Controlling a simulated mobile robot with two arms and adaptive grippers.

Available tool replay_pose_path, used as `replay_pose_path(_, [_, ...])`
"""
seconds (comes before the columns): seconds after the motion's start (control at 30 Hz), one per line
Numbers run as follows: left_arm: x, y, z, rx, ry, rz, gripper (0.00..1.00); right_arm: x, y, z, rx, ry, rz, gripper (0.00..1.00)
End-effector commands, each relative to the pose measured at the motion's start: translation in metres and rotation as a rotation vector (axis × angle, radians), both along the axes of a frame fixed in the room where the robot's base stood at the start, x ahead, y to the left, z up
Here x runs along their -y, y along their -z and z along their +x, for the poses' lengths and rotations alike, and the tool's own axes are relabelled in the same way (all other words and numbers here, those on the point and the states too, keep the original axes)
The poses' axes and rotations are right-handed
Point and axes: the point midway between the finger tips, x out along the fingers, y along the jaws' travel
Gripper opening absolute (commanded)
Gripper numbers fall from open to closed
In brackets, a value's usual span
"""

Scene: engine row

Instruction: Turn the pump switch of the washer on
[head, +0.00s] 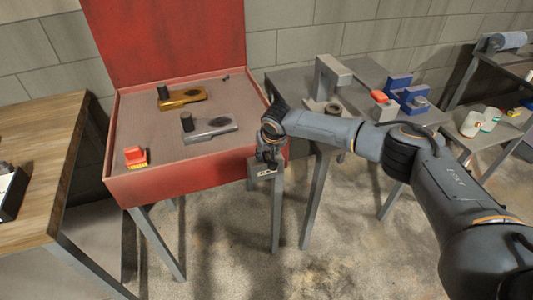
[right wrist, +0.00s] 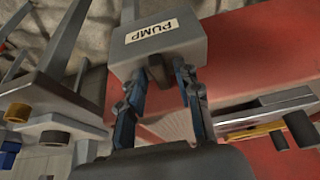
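The red washer (head: 130,190) stands with its lid (head: 165,40) raised. A small grey switch box (head: 265,173) is on its front right corner. In the right wrist view the box (right wrist: 158,45) carries a label reading PUMP, and a short dark switch lever (right wrist: 157,72) sticks out from it. My right gripper (head: 268,152) is right at the box in the head view. In the right wrist view its two blue-edged fingers (right wrist: 160,85) stand apart on either side of the lever, with gaps visible. The lever's exact setting is hard to tell. My left gripper is out of view.
Inside the washer lie a brass part (head: 182,97), a grey part (head: 210,128) and a red-and-yellow piece (head: 135,157). A wooden table (head: 40,150) is at left. A grey table (head: 290,85) with metal and blue parts stands close behind my right arm.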

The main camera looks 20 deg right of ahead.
Motion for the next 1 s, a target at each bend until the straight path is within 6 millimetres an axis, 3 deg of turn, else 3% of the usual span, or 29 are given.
replay_pose_path(0.03, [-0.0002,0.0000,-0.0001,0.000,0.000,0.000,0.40,0.0002,-0.0001,0.0000,0.000,0.000,0.000,0.17])
replay_pose_path(0.13, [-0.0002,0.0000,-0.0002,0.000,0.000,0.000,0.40,0.0002,-0.0002,-0.0001,0.000,0.000,0.000,0.00])
replay_pose_path(0.57, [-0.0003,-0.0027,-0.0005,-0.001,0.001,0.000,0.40,0.0015,-0.0008,-0.0001,0.000,-0.048,0.001,0.00])
replay_pose_path(1.0, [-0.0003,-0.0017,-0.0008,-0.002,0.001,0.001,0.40,0.0053,0.0012,0.0014,0.001,-0.377,0.004,0.00])
